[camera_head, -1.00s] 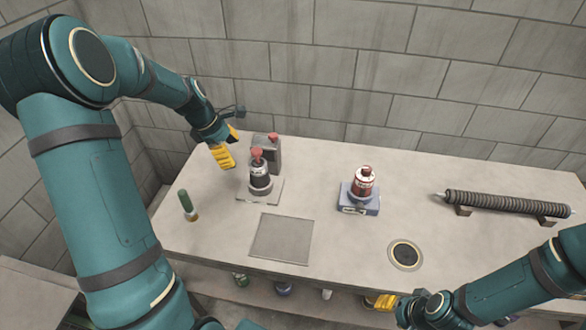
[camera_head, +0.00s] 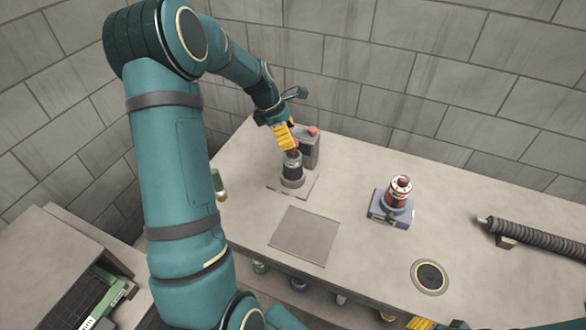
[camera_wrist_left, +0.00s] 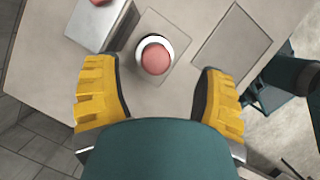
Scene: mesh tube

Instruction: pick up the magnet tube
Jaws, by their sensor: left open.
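A dark tube with a red cap (camera_head: 292,172) stands upright on a thin square plate at the back left of the table; no label on it is readable. My left gripper (camera_head: 284,138) is just above it, its yellow fingers partly covering the cap. In the left wrist view the cap (camera_wrist_left: 156,60) shows end-on between the two spread fingers (camera_wrist_left: 157,72), with a gap on each side. The left gripper is open and empty. My right gripper (camera_head: 420,323) barely shows at the bottom edge, too cut off to judge its opening.
A grey block-like container with a red cap (camera_head: 309,150) stands close behind the tube. A red-and-white bottle (camera_head: 398,191) sits on a blue base. A ribbed dark tube (camera_head: 540,240) lies on supports at right. A green-topped tube (camera_head: 217,182) is partly hidden by my left arm.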

